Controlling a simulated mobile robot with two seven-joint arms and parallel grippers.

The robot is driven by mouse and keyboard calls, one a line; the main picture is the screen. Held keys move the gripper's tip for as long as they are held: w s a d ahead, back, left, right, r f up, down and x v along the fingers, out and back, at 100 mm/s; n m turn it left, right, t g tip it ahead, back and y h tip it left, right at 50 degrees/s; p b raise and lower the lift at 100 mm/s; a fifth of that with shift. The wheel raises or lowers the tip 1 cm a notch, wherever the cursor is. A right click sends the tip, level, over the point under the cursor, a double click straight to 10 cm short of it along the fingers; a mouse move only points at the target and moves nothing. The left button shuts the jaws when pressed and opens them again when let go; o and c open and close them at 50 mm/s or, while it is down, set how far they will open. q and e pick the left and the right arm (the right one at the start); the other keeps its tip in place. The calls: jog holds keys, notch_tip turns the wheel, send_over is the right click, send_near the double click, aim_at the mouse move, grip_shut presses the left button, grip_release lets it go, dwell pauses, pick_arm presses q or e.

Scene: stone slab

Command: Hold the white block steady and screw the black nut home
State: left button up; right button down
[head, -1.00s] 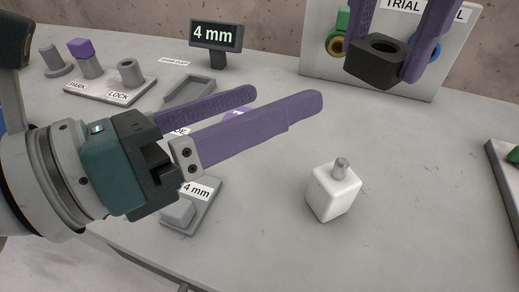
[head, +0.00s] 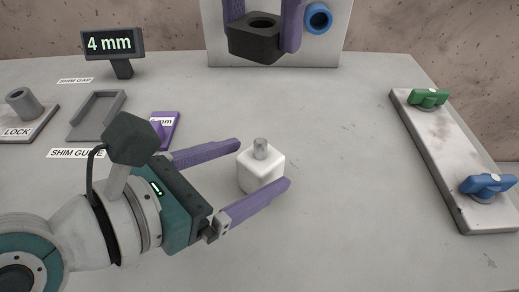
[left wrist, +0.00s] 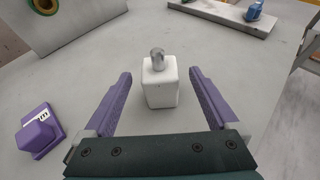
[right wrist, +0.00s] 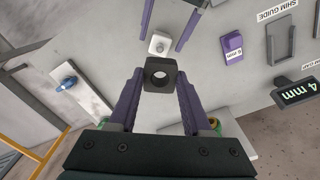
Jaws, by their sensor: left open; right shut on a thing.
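The white block (head: 261,170) stands upright on the slab with a grey stud (head: 260,148) on its top. My left gripper (head: 264,165) is open, its purple fingers on either side of the block. In the left wrist view the block (left wrist: 160,88) lies between and slightly beyond the fingertips, with gaps on both sides. The black nut (head: 256,45) is a square block with a round hole. My right gripper (right wrist: 160,78) is shut on the nut and holds it in the air, beyond and above the white block. In the right wrist view the nut's hole is clear.
A grey display (head: 110,43) reads "4 mm". A shim guide (head: 97,116) and a purple shim (head: 165,128) lie to the left. A plate (head: 455,165) with green and blue knobs lies on the right. A panel (head: 330,45) stands behind the nut. Slab right of the block is clear.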

pick_arm(q)
jog(key=shift+x, duration=1.45)
grip_shut()
dwell(0.3)
dwell(0.9)
pick_arm(e)
jog(key=shift+f, duration=0.1)
dwell(0.6)
send_over(261, 141)
jog(key=shift+f, duration=4.25)
jog(key=shift+f, duration=0.4)
jog(key=shift+f, duration=0.45)
